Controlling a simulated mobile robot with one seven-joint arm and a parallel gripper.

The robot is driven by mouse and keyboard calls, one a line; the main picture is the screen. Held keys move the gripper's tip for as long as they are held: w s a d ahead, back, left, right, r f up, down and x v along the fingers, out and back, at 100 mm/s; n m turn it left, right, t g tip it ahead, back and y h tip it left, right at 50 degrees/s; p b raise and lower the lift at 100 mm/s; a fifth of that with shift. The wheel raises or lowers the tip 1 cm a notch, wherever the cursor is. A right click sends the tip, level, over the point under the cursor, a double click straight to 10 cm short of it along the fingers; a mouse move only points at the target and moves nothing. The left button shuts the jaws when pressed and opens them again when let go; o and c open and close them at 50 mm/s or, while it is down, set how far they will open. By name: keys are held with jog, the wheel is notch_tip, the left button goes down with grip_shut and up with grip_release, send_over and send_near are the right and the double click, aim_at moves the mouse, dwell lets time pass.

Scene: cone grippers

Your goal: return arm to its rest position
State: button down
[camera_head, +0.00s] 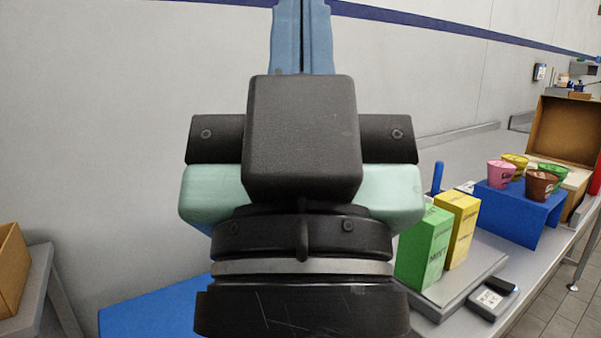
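My gripper (302,40) fills the middle of the view, very close to the camera and raised. Its black housing and pale green side pieces show, with blue finger parts rising behind. These blue parts stand close side by side with a thin dark line between them. No held object shows. My gripper is apart from the goods on the right.
A metal bench (559,250) on the right bears a green box (424,250), a yellow box (458,228) and several cups on a blue stand (520,213). A blue surface (150,312) lies lower left. A brown box (12,268) stands far left.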

notch_tip(320, 180, up, 26)
jog(key=p, duration=2.3)
jog(key=shift+f, duration=0.15)
jog(key=shift+a, duration=0.1)
